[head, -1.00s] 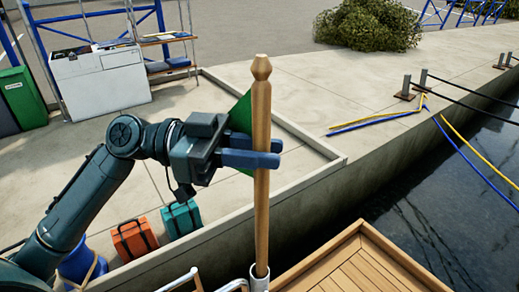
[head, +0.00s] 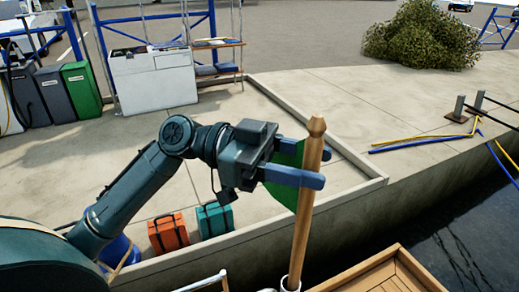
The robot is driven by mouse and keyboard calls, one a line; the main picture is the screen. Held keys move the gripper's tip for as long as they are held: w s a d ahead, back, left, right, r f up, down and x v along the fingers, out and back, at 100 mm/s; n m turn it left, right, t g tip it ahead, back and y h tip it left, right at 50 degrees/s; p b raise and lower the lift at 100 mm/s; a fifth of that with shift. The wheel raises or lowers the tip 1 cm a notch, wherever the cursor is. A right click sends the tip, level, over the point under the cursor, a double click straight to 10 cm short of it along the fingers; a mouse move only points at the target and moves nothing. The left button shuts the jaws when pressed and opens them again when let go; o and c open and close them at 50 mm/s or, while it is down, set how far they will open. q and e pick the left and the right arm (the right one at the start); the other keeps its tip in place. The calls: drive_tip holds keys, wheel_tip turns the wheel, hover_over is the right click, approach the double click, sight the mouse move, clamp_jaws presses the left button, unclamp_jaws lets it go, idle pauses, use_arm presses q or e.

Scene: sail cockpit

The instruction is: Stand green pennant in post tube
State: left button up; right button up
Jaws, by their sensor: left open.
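The green pennant (head: 284,180) is on a wooden staff (head: 301,235) that stands with its lower end in the post tube (head: 290,287), at the bottom edge of the head view. The staff leans slightly to the right in the picture. Its pointed top is clear above my gripper. My left gripper (head: 312,170) is open at the upper staff, one blue finger crossing in front and the other showing behind. Part of the cloth is hidden by the gripper. Whether the fingers touch the staff I cannot tell. My right gripper is not in view.
An orange case (head: 168,233) and a teal case (head: 214,219) stand on the quay below my left arm. A wooden deck edge (head: 385,270) lies right of the tube, with dark water (head: 470,225) beyond. A white metal rail (head: 213,283) is left of the tube.

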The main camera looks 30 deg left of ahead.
use_arm(q)
drive_tip(key=s+a+b, duration=0.1)
drive_tip(key=a+b, duration=0.2)
drive_tip(key=a, duration=1)
drive_tip(key=shift+s, duration=0.3)
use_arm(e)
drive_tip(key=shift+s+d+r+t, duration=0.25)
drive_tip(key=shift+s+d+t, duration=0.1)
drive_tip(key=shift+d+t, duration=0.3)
use_arm(q)
drive_tip(key=shift+d, duration=0.1)
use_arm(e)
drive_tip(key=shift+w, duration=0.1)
